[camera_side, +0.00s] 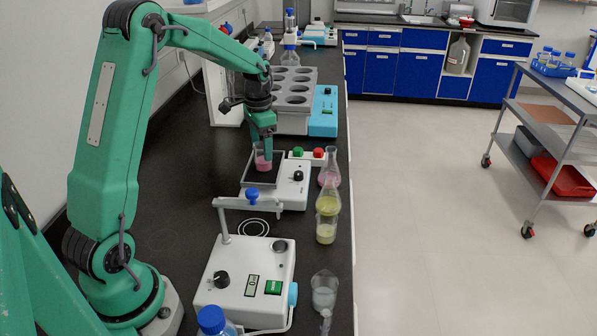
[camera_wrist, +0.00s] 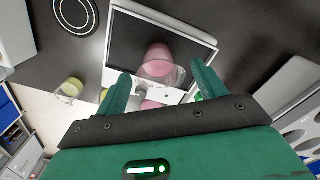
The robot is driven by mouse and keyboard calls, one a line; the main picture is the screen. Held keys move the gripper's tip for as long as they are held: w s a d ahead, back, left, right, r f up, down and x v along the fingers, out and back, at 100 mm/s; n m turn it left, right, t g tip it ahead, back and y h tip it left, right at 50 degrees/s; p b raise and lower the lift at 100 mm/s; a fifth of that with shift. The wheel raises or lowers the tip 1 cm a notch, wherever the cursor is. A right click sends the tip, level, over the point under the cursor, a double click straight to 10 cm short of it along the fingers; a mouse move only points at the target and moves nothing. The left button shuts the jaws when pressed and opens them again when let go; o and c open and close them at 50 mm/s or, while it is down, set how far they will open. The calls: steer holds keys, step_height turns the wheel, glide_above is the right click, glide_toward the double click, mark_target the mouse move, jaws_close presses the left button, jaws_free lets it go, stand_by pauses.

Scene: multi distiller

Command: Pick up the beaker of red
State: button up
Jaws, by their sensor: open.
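The beaker of red (camera_side: 263,164), a small clear vessel with pinkish-red liquid, stands on the dark plate of a white-framed device (camera_side: 292,186). In the wrist view the beaker (camera_wrist: 157,55) shows just beyond the gap between my fingers. My gripper (camera_side: 263,145) points down at the beaker, with its fingers at the beaker's upper part. In the wrist view my gripper (camera_wrist: 163,82) is open, one finger to each side. Whether a finger touches the glass cannot be told.
A conical flask of pink liquid (camera_side: 329,174) stands right of the device. A yellow flask (camera_side: 328,203) and a yellow-green beaker (camera_side: 326,233) stand nearer. A stirrer with a raised arm (camera_side: 248,280) is in front, a grey rack (camera_side: 292,95) behind. Bare counter lies left.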

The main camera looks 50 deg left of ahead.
mark_target(262, 146)
steer(key=shift+d+f, duration=0.15)
steer(key=shift+f, duration=2.15)
steer(key=c, duration=1.2)
steer(key=shift+o, duration=0.2)
steer(key=shift+r, duration=0.15)
steer(key=shift+r, duration=0.5)
steer(key=r, duration=0.3)
steer(key=shift+d+r, duration=0.1)
steer(key=shift+d, duration=0.1)
steer(key=s+d+r, duration=0.1)
steer(key=d+r, duration=0.5)
steer(key=d, duration=0.5)
steer(key=shift+s+r, duration=0.25)
steer(key=shift+r, duration=0.05)
